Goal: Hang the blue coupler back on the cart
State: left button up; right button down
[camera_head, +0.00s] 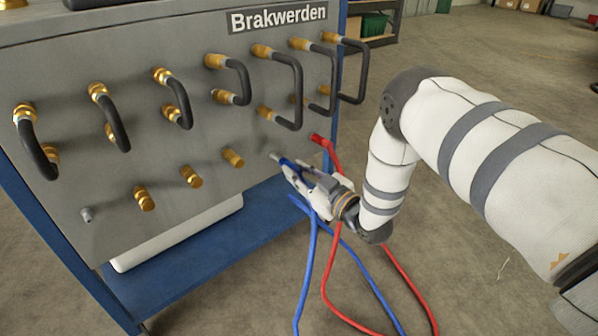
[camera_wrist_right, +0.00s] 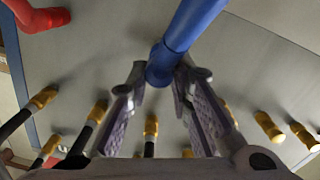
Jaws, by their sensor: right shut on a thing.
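The blue coupler (camera_head: 285,163) is in my right gripper (camera_head: 298,176), in front of the lower right part of the cart's grey panel (camera_head: 225,125). The right wrist view shows the blue coupler (camera_wrist_right: 165,62) between the fingers of the right gripper (camera_wrist_right: 160,95), which are closed around it. A small pale tip (camera_head: 273,155) shows at the coupler's panel-side end; I cannot tell whether it is a peg or part of the coupler, nor whether they touch. A blue hose (camera_head: 309,262) trails down to the floor. My left gripper is not in view.
A red coupler (camera_head: 322,140) is just right of the blue one, with its red hose (camera_head: 334,262) hanging down. Brass fittings (camera_head: 233,158) and black looped hoses (camera_head: 290,82) stick out of the panel. A small grey peg (camera_head: 87,214) is at lower left. The floor (camera_head: 480,240) at right is open.

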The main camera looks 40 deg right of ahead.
aim_at(289, 164)
jog(key=shift+w+a, duration=0.1)
jog(key=shift+w, duration=0.15)
jog(key=shift+w, duration=0.15)
jog(key=shift+w, duration=0.45)
jog(key=shift+w, duration=0.15)
jog(key=shift+w, duration=0.35)
jog(key=shift+w, duration=0.1)
dwell(0.4)
jog(key=shift+w+a, duration=0.1)
jog(key=shift+w, duration=0.25)
jog(key=c, duration=1.4)
grip_release()
jog(key=shift+o, duration=0.5)
